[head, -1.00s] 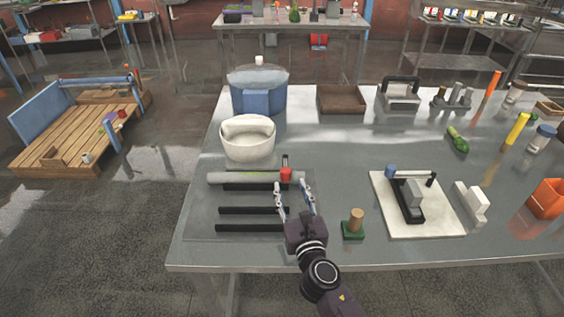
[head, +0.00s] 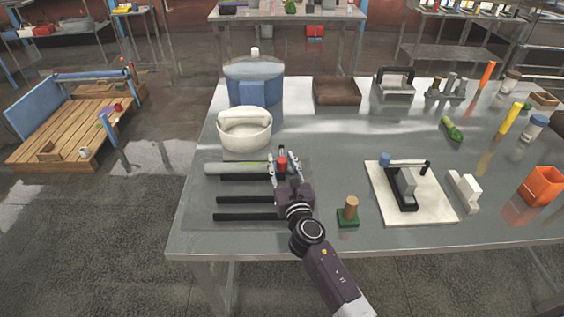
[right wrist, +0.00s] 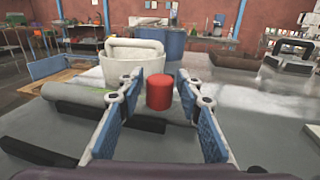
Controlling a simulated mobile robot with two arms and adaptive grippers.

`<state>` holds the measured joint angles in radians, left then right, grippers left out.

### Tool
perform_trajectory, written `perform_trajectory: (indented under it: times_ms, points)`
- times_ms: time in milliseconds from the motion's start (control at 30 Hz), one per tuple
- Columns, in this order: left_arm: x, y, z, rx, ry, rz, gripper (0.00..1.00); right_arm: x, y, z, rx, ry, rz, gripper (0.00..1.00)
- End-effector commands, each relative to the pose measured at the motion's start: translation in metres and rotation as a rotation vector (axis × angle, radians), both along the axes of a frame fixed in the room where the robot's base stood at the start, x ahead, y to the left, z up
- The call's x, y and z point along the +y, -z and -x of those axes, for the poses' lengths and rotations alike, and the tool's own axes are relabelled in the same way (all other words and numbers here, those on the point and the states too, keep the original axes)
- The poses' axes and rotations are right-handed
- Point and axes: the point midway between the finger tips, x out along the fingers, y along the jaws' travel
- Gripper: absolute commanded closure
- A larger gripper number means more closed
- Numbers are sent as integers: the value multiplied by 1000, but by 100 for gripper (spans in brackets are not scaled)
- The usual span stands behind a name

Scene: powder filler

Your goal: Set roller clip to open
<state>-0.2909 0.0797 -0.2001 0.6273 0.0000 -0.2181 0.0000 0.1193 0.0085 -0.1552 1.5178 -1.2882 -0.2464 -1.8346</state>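The clip's red knob (head: 282,164) stands at the right end of a pale grey roller (head: 228,168), with a dark upright piece just behind it. The roller lies along the back of a dark grey board with black bars. My right gripper (head: 284,160) is open, with its fingers on either side of the red knob. In the right wrist view, the red knob (right wrist: 160,91) shows between the two blue-padded fingers, with visible gaps; I cannot tell whether it lies fully between the tips. The clip's own state is hard to make out. My left gripper is not in view.
A white tub (head: 244,132) and a blue container (head: 254,85) stand behind the roller. A green-based wooden peg (head: 348,213) is close to the right of my arm. A white board (head: 438,206) with a black lever device lies farther right.

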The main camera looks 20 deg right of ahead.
Motion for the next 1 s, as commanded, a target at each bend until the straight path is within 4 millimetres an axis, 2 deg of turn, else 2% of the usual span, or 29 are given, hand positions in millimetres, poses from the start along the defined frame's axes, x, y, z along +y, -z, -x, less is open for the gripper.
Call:
perform_trajectory:
  times_ms: [33, 267, 633, 800, 1000]
  points:
    - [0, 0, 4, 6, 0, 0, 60, 0, 0, 0, 0, 0, 0, 75]
    - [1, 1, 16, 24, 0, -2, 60, 0, 0, 0, 0, 0, 0, 100]
    - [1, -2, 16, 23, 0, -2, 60, -4, -1, 1, -2, -22, 3, 100]
    - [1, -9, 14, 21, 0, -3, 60, -14, -2, 2, -2, -115, 9, 100]
    - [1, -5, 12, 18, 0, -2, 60, -24, 0, 3, -3, -226, 6, 100]
